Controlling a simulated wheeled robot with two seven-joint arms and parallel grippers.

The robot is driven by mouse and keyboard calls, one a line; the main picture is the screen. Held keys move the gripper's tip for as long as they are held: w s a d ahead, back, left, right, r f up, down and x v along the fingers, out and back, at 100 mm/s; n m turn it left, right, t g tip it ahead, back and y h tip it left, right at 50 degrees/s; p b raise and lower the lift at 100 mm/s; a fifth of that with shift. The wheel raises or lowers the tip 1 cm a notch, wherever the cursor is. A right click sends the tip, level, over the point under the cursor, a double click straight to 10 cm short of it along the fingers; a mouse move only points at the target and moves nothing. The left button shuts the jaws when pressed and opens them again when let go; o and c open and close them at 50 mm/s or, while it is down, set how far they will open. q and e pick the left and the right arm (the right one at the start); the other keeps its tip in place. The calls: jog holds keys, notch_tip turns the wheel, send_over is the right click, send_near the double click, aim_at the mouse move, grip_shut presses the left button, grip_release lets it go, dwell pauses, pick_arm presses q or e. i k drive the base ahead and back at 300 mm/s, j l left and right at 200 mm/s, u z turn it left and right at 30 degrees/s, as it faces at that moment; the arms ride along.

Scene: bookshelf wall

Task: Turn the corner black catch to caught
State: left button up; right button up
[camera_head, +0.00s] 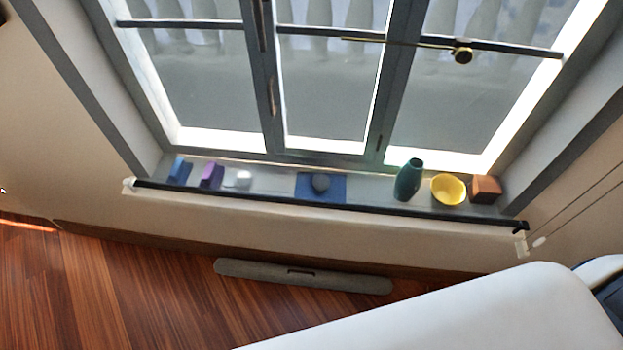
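A small black piece (521,227), which looks like the corner black catch, sits at the right end of the black bar (330,204) along the front of the window sill. It is too small to tell how it is turned. A pale bracket (522,244) shows just below it. Neither of my grippers is in view, and nothing touches the black piece.
A white form covers the lower right.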

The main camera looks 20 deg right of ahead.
aim_at(523, 225)
jog(key=z, duration=2.25)
